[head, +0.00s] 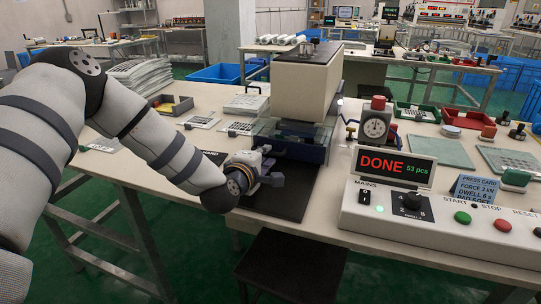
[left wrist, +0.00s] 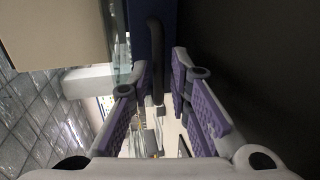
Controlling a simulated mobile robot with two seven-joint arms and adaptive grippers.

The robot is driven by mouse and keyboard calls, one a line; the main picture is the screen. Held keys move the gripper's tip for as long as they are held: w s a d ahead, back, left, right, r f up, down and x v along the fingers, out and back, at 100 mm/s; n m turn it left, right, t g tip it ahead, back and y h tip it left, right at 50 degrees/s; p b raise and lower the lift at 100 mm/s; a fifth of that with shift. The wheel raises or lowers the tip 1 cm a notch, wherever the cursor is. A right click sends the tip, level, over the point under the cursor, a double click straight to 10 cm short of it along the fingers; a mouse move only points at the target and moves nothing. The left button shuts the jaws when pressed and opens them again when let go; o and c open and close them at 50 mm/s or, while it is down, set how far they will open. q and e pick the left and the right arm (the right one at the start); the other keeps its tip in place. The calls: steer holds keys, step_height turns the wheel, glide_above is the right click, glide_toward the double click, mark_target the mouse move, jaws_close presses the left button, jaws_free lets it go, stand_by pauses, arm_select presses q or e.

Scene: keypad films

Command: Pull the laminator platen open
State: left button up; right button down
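The laminator (head: 305,85) is a tall beige press on the bench with a dark top. Its blue platen section (head: 302,150) sits low beneath the beige body, above a black mat (head: 285,203). My left gripper (head: 268,170) is at the front of the platen. In the left wrist view, my left gripper (left wrist: 161,82) is open, with purple finger pads. A dark bar handle (left wrist: 155,55) on the blue front (left wrist: 141,25) lies between or just beyond the fingertips, with a gap at the right finger. Contact cannot be told. My right gripper is not in view.
The control box (head: 430,225) with a DONE display (head: 395,165) stands right of the press. A dial gauge (head: 375,127) is beside the press. Papers and a small tray (head: 172,106) lie left. A dark stool (head: 292,265) stands before the bench.

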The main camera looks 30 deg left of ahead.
arm_select(q)
steer(key=shift+x, duration=1.35)
jaws_close()
